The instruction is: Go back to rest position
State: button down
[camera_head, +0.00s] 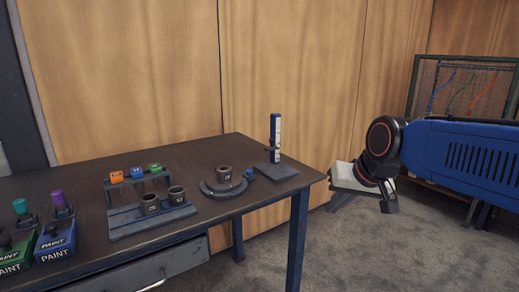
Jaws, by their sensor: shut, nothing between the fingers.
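My arm reaches in from the right edge, with a blue link and dark wrist joints ringed in orange. My gripper (389,204) is the small grey end below the wrist, off the table's right side and over the floor area. It is shut and empty; its fingers are small and hard to make out. On the dark table (205,150), a round flanged base (224,188) carries a short dark pipe piece (223,173). A rack (150,222) to its left has two more dark cylinders, one left (150,204) and one right (176,195).
An upright blue-and-white post (275,138) stands on a plate near the table's right corner, with a small blue part (249,174) beside it. Paint containers (55,238) stand at left. A framed panel (465,88) stands at back right.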

jog(key=s+d+f, duration=0.3)
jog(key=s+f, duration=0.1)
jog(key=s, duration=0.2)
jog(key=s+d+f+g+h, duration=0.1)
jog(key=s+d+f, duration=0.2)
jog(key=s, duration=0.3)
jog(key=s+d+f+h, duration=0.1)
jog(key=s+d+f, duration=0.3)
jog(key=s+f, duration=0.1)
jog(key=shift+s+f, duration=0.15)
jog(key=shift+s, duration=0.5)
